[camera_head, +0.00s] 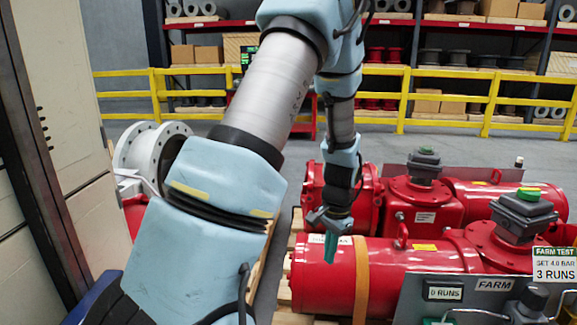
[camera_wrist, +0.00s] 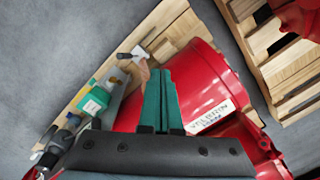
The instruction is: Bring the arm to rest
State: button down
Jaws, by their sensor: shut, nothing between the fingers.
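My arm crosses the middle of the head view, in light blue and silver. My gripper (camera_head: 330,248) hangs at its end, pointing down above the left part of the front red actuator cylinder (camera_head: 325,285). In the wrist view my gripper (camera_wrist: 162,75) shows two green fingers side by side, shut, with nothing between them. Below them in that view is the red cylinder end (camera_wrist: 190,75) with a white label (camera_wrist: 212,115). From these views I cannot tell the exact gap between the fingertips and the cylinder.
A second red actuator (camera_head: 340,190) lies behind. A grey panel (camera_head: 410,300) with a "0 RUNS" display (camera_head: 443,292) stands front right. Wooden pallet boards (camera_wrist: 165,25) lie under the actuators. A beige cabinet (camera_head: 60,120) stands left. A yellow railing (camera_head: 430,95) crosses behind open floor.

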jog(key=s+a+r+n+t+p, duration=0.1)
jog(key=s+a+r+n, duration=0.4)
jog(key=a+r, duration=0.3)
jog(key=s+a+r+n, duration=0.4)
jog(key=a+r+n, duration=0.1)
jog(key=a, duration=0.5)
notch_tip(320, 180, up, 17)
jog(key=p, duration=1.6)
jog(key=shift+d+f+h+p, duration=0.2)
jog(key=shift+d+h+p, duration=0.1)
jog(key=shift+d+h, duration=0.1)
